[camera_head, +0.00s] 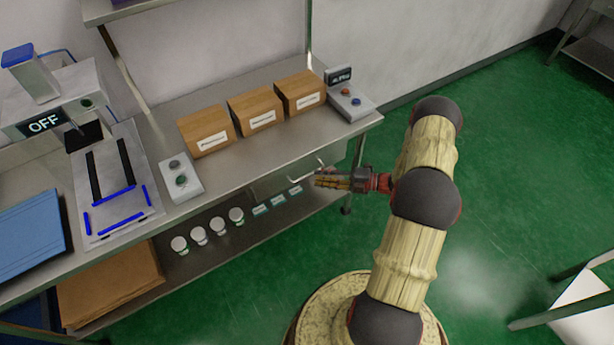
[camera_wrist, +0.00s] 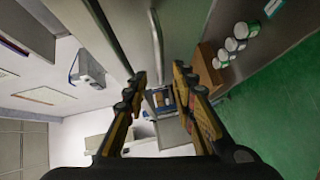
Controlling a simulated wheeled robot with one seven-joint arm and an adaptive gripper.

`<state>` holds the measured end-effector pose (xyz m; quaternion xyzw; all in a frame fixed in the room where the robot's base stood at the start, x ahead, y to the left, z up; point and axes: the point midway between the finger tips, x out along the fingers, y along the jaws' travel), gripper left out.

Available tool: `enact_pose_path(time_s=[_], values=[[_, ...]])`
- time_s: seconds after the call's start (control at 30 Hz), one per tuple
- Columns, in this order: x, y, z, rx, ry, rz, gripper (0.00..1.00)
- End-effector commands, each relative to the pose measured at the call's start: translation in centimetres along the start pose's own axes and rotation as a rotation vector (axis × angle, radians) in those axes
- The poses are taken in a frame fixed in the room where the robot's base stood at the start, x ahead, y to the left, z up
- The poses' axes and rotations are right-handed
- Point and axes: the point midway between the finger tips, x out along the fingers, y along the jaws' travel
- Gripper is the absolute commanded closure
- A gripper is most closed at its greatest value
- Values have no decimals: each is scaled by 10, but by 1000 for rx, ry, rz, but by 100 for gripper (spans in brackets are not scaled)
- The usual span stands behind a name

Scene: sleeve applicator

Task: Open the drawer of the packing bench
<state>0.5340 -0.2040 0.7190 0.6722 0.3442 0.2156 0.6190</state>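The packing bench (camera_head: 245,165) has a steel top with a drawer (camera_head: 283,178) under its right part, seen as a grey front below the bench edge. A thin metal handle (camera_head: 321,162) stands out from it, close to my gripper (camera_head: 327,180). The drawer looks shut. In the wrist view, my gripper (camera_wrist: 160,76) has its two fingers apart. A pale bar, which looks like the handle (camera_wrist: 156,45), runs through the gap between the fingertips. I cannot tell whether either finger touches it.
Three cardboard boxes (camera_head: 255,111) and a button box (camera_head: 350,102) stand on the bench. White jars (camera_head: 198,236) are on the lower shelf. A machine marked OFF (camera_head: 44,123) is at the left. Green floor (camera_head: 500,180) is open at the right; a white-topped stand (camera_head: 585,305) is at lower right.

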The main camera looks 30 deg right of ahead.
Motion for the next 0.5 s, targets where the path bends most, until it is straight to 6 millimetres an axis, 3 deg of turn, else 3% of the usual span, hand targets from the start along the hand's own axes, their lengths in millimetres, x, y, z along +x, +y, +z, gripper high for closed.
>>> enact_pose_path(time_s=[0.3,0.5], values=[[48,-2,-1,-2,3,-2,74],[59,-1,-1,-2,2,-2,74]])
